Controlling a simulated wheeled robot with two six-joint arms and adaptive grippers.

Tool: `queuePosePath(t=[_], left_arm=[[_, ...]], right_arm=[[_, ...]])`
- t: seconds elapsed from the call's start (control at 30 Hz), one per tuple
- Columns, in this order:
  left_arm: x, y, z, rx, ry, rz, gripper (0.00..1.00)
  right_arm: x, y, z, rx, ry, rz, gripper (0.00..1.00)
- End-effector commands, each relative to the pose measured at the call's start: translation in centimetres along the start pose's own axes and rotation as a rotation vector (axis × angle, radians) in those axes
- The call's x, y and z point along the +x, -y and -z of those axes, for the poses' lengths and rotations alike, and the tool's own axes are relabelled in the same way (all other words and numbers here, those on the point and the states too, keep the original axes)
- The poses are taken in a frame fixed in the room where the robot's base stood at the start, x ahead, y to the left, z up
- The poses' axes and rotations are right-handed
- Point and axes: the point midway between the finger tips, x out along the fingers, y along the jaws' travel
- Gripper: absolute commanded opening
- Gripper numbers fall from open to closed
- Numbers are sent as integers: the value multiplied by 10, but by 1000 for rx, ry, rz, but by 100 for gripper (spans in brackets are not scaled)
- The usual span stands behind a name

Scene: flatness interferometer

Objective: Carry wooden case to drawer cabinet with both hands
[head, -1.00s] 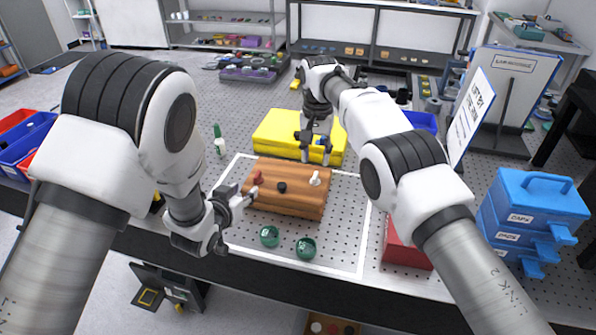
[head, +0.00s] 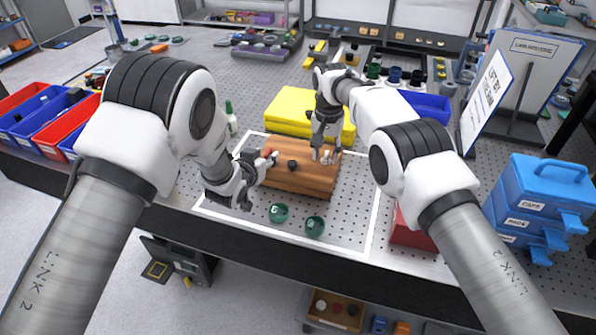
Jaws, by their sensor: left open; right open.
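The wooden case (head: 303,182) lies flat inside the white outline on the perforated table, with a red, a black and a pale knob on top. My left gripper (head: 264,168) is open at the case's left end, close to the red knob; I cannot tell whether it touches. My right gripper (head: 325,157) is open, its fingers down at the case's back right, by the pale knob. Its fingers hide part of the case's top there. A blue drawer cabinet (head: 537,190) with labelled drawers stands at the table's right end.
Two green round pieces (head: 296,219) lie just in front of the case. A yellow case (head: 290,108) lies behind it. A red box (head: 408,230) sits between the outline and the cabinet. A sign board (head: 485,100) stands at back right.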

Motion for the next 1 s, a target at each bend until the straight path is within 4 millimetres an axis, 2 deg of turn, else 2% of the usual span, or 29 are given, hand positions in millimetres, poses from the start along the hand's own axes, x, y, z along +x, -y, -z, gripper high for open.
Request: queuePosePath(t=[0.3,0.37,0.4,0.43,0.73,1.0], left_arm=[[4,0,0,0,0,0,41],[4,0,0,0,0,0,19],[4,0,0,0,0,0,5],[4,0,0,0,0,0,0],[4,0,0,0,-1,0,0],[-1,0,14,0,-6,0,0]], right_arm=[[4,0,0,0,0,0,41],[4,0,0,0,0,0,19],[4,0,0,0,0,0,5],[4,0,0,0,0,0,0],[4,0,0,0,0,0,0],[-11,0,1,0,-3,1,0]])
